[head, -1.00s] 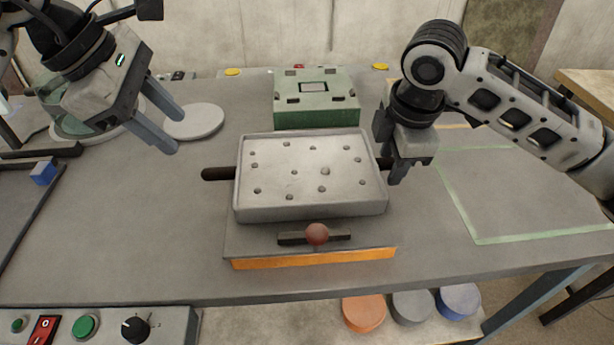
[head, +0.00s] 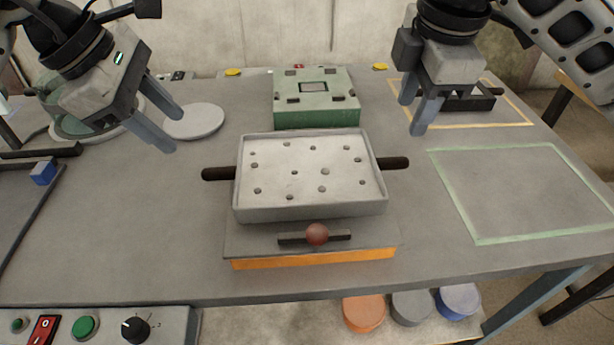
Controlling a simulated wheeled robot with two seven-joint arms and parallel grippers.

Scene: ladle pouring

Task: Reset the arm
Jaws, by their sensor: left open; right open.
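My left gripper (head: 170,122) is open and empty, above the table at the upper left, beside a round grey disc (head: 195,121). My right gripper (head: 413,116) is open and empty, above the table at the upper right. It is apart from the grey tray (head: 310,212), which has two dark side handles; its right handle (head: 394,163) is now fully in view. The tray is level on a base with an orange front edge (head: 314,258), and small lumps dot its light surface.
A green box (head: 316,113) stands behind the tray. A green-outlined area (head: 520,190) at the right is empty. A dark handled object (head: 470,102) lies in a yellow outline, partly behind my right gripper. A blue cube (head: 43,172) is at the left. A red knob (head: 317,233) is in front.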

